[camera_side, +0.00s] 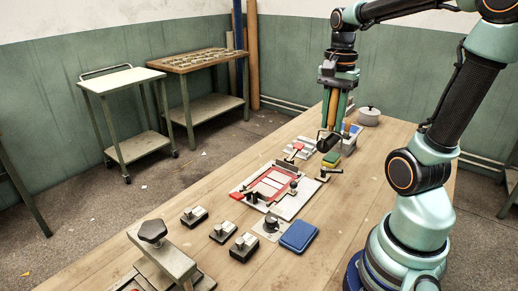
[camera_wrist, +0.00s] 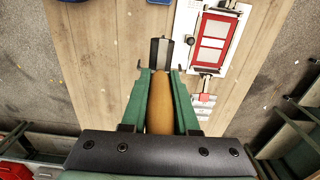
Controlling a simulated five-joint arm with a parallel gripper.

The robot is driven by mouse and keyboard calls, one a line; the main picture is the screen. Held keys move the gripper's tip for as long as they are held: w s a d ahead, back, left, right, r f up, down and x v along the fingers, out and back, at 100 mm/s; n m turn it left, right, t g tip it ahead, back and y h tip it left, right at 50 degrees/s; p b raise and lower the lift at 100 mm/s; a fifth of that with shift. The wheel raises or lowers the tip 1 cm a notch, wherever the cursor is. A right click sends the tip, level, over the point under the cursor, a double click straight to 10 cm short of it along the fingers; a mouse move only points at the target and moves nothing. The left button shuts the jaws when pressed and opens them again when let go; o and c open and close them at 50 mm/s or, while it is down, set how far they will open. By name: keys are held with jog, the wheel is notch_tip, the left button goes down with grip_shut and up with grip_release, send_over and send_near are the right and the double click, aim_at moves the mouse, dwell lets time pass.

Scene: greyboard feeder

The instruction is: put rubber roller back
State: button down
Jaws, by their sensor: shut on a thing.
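The rubber roller has a tan wooden handle (camera_wrist: 160,103) and a dark roller head (camera_wrist: 159,49). My gripper (camera_wrist: 160,78) is shut on the handle, with a green finger on each side. In the side view, my gripper (camera_side: 338,118) points down and holds the roller upright over the far part of the bench. I cannot tell whether the head touches anything below. No rest for the roller is clearly recognizable.
A white board with a red frame (camera_side: 271,183) lies mid-bench; it also shows in the wrist view (camera_wrist: 212,41). A grey lidded pot (camera_side: 369,116) stands beyond my gripper. Several small clamps (camera_side: 223,231) and a blue pad (camera_side: 299,236) lie nearer.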

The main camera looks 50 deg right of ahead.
jog(key=f, duration=0.6)
jog(key=s+f, duration=0.1)
jog(key=f, duration=0.6)
jog(key=s+f, duration=0.1)
jog(key=f, duration=0.5)
jog(key=shift+s+a+f, duration=0.1)
jog(key=shift+a+f, duration=0.1)
jog(key=shift+a, duration=0.05)
jog(key=shift+f, duration=0.1)
jog(key=c, duration=0.7)
grip_release()
